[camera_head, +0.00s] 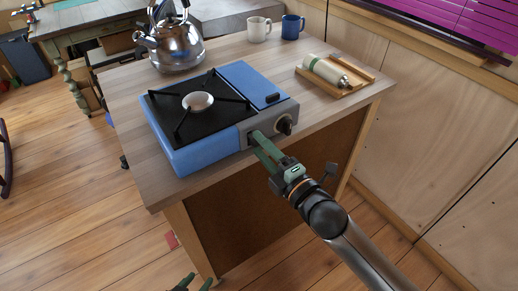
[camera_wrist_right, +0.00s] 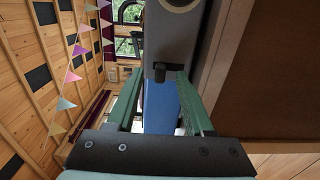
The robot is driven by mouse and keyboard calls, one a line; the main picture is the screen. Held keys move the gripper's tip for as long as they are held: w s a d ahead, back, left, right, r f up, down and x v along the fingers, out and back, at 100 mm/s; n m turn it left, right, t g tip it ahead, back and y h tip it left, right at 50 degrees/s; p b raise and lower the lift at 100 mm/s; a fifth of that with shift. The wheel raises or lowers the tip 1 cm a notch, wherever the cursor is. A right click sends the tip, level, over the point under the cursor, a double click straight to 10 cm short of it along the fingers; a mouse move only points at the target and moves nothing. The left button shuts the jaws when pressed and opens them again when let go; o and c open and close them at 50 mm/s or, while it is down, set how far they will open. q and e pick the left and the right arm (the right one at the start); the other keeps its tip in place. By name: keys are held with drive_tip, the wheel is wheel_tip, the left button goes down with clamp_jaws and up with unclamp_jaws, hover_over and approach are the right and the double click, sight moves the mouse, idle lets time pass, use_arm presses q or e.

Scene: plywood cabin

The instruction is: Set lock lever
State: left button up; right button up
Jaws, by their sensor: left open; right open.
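A blue portable gas stove (camera_head: 185,148) with a black top stands on the wooden counter. Its grey front panel has a small black lock lever, mostly hidden by my gripper in the head view; it shows in the right wrist view (camera_wrist_right: 160,73). My right gripper (camera_head: 257,146) is open at the panel, its green fingers pointing at the stove. In the right wrist view the lever appears between the two fingertips; I cannot tell whether they touch it. My left gripper (camera_head: 196,284) is open and empty, low at the bottom edge, far from the stove.
A control knob (camera_head: 285,125) sits on the panel right of my right gripper. A green-and-white canister (camera_head: 326,70) lies on a wooden cradle (camera_head: 352,90). A steel kettle (camera_head: 176,45), white mug (camera_head: 258,29) and blue mug (camera_head: 292,26) stand behind. The counter front (camera_head: 265,205) drops below the stove.

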drive_tip(key=p+v, duration=0.1)
drive_tip(key=v, duration=0.3)
drive_tip(key=shift+s+d, duration=0.15)
drive_tip(key=shift+s, duration=0.1)
idle(0.5)
drive_tip(key=s+d+f+m+g+h, duration=0.1)
drive_tip(key=s+d+f+m+h, duration=0.1)
drive_tip(key=s+d+f+m, duration=0.3)
drive_tip(key=s+d+f+m+g+h, duration=0.2)
drive_tip(key=s+d+f+m, duration=0.3)
drive_tip(key=f+m, duration=0.5)
drive_tip(key=s+d+f+m+g+h+p, duration=0.1)
drive_tip(key=s+d+f+m+h, duration=0.3)
drive_tip(key=s+f+m, duration=0.4)
drive_tip(key=shift+s+d+f+g, duration=0.25)
drive_tip(key=shift+d+f+g, duration=0.4)
drive_tip(key=shift+f, duration=0.3)
